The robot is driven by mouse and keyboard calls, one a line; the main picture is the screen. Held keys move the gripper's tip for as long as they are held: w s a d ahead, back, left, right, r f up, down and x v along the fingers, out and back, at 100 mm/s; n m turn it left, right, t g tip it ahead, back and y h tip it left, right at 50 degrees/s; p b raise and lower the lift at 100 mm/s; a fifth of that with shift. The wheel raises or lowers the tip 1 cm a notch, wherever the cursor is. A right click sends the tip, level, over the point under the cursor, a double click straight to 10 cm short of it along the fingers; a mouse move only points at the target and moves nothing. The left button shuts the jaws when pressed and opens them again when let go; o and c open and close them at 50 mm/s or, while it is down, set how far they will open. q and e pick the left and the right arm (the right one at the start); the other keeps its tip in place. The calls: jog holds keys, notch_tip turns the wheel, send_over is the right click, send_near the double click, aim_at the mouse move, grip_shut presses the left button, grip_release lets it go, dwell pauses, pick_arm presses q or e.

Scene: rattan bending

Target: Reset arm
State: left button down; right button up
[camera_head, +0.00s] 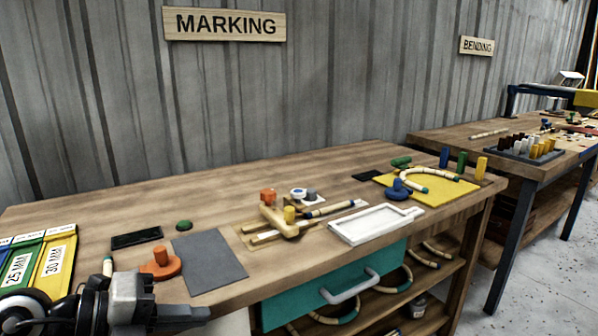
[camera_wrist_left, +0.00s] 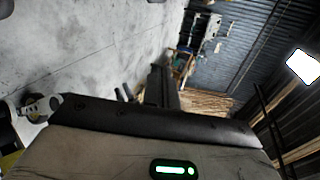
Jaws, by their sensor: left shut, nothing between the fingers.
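My left gripper (camera_head: 190,315) is low at the left of the head view, in front of the marking table's near edge. In the left wrist view its dark fingers (camera_wrist_left: 160,85) are together with nothing held between them. My right gripper is in neither view. The marking table (camera_head: 90,215) carries a grey mat (camera_head: 208,262), an orange knobbed piece (camera_head: 161,264), a wooden jig with a yellow peg (camera_head: 289,215), a white tray (camera_head: 338,228) and a yellow board (camera_head: 455,196) with bent rattan on it.
Coloured 25 MM and 30 MM bins (camera_head: 52,262) stand at the left, close to my left arm. A teal drawer (camera_head: 290,300) is under the tabletop. A second table (camera_head: 430,143) stands at the right under the BENDING sign (camera_head: 477,46). Concrete floor shows at the right.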

pick_arm(q)
jog(key=s+d+r+n+t+h, duration=0.2)
jog(key=d+n+t+h, duration=0.1)
jog(key=d+n+h, duration=0.15)
jog(key=a+f+n+t+y+p, duration=0.15)
jog(key=f+n+t+y, duration=0.3)
jog(key=n, duration=0.45)
jog(key=a+f+n+t+y+p, duration=0.1)
jog(key=a+f+n+t+y, duration=0.2)
jog(key=f+n+y, duration=0.5)
jog(key=s+d+f+n+g, duration=0.1)
jog(key=s+f+n+g, duration=0.5)
jog(key=s+f, duration=0.4)
jog(key=shift+s+d+n+p, duration=0.2)
jog(key=shift+d+n+p, duration=0.1)
jog(key=shift+n, duration=0.55)
